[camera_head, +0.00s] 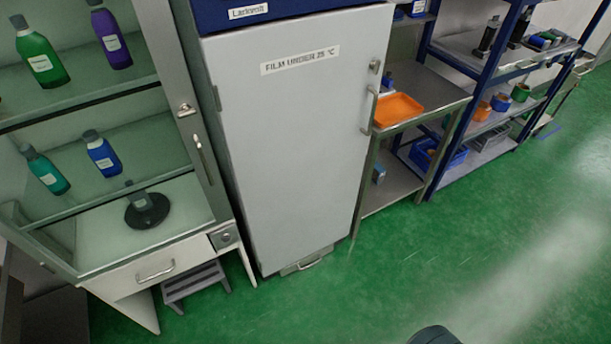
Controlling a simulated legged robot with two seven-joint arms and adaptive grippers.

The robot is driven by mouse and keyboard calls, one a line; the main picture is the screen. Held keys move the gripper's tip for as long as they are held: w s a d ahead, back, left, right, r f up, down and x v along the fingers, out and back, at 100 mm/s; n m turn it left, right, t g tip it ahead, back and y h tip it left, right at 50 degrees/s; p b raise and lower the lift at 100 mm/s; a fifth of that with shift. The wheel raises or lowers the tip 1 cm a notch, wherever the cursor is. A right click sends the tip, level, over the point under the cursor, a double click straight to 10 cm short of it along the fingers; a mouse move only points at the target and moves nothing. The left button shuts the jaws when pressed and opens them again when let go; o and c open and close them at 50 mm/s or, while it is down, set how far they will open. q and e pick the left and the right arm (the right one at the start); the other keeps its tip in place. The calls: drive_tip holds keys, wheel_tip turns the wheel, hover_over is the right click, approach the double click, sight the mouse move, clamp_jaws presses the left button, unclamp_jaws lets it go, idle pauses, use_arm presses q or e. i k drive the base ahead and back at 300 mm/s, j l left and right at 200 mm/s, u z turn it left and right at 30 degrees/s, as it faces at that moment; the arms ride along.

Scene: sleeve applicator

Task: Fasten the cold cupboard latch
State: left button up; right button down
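The cold cupboard (292,150) is a tall cabinet with a pale grey door and a dark blue top panel. Its door carries the label "FILM UNDER 25 °C" and looks closed. A small metal latch (375,66) sits at the upper right edge of the door; it is too small to tell whether it is fastened. A vertical bar handle (369,111) is just below the latch. Neither of my grippers can be made out. Only a dark rounded part shows at the bottom edge, and I cannot tell what it is.
A glass-fronted cabinet (207,184) with several bottles stands at the left, above a step stool (194,281). A steel table with an orange tray (398,109) adjoins the cupboard's right side, with blue-framed shelving beyond. The green floor (480,240) in front is clear.

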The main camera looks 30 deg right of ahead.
sight(376, 65)
drive_tip(key=z, duration=1.4)
